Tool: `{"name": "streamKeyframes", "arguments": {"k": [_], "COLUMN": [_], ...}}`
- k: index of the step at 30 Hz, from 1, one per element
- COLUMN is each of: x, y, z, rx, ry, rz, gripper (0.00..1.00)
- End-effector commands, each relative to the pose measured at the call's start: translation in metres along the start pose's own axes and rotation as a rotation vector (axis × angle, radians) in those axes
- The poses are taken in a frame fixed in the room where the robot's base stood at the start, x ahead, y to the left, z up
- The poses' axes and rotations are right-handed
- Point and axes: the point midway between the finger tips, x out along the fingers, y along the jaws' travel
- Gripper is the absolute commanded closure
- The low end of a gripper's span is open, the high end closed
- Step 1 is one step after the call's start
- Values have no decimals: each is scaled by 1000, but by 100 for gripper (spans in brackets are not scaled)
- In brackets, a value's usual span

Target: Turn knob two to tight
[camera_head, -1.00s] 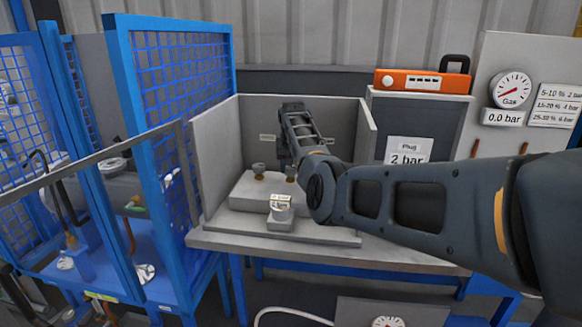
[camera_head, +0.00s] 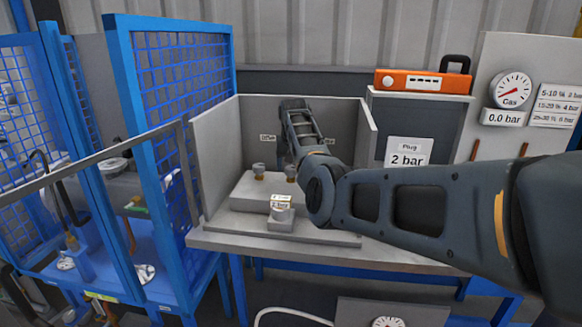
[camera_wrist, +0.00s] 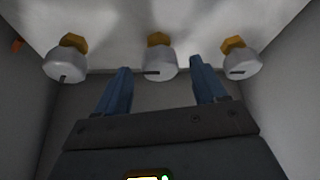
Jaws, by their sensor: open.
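Three grey-white knobs on brass fittings show in the wrist view: a left knob (camera_wrist: 66,63), the middle knob, knob two by its place (camera_wrist: 161,66), and a right knob (camera_wrist: 242,65). The dark marks on the middle and right knobs lie level; the left knob's mark points downward. My gripper (camera_wrist: 161,78) is open, its blue fingers spread to either side of the middle knob; I cannot tell whether they touch it.
The pale block (camera_head: 245,192) sits in a grey three-sided booth (camera_head: 209,165). A blue mesh cage (camera_head: 180,80) is at left. An orange box (camera_head: 424,81) and a gas gauge (camera_head: 511,87) are at right.

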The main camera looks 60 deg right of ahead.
Motion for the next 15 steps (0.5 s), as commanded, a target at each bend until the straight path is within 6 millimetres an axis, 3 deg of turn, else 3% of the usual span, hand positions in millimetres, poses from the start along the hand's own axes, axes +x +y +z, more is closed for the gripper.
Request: {"name": "streamKeyframes", "arguments": {"k": [9, 15], "x": [-46, -64], "y": [-1, 0], "z": [0, 0], "rx": [0, 0], "ry": [4, 1], "rz": [-1, -1], "gripper": [29, 29]}}
